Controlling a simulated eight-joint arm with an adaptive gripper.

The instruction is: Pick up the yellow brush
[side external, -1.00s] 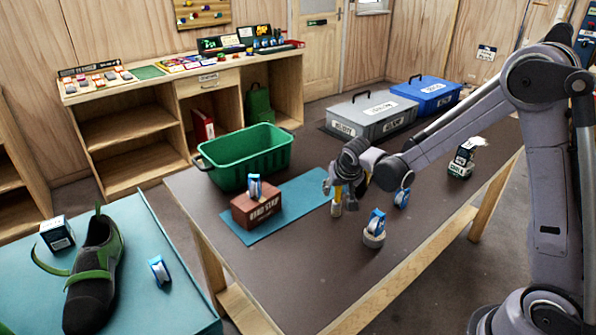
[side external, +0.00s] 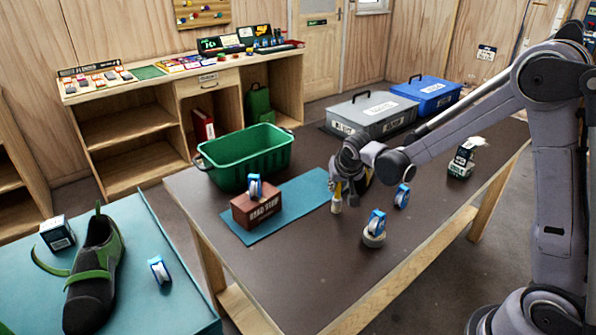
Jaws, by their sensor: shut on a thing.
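The yellow brush (side external: 336,204) shows as a small piece with a pale lower end, just under my gripper (side external: 337,188). My gripper is over the table, by the right end of the teal mat, and is shut on the brush. The brush is roughly upright. Its upper part is largely hidden by the fingers, and the gap between its lower end and the table is too small to judge.
A brown block (side external: 256,207) with a blue-and-white roll on top sits on the teal mat (side external: 303,196). A green bin (side external: 246,157) stands behind. Blue-and-white items (side external: 376,224) (side external: 402,195) lie to the right. The table's front area is clear.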

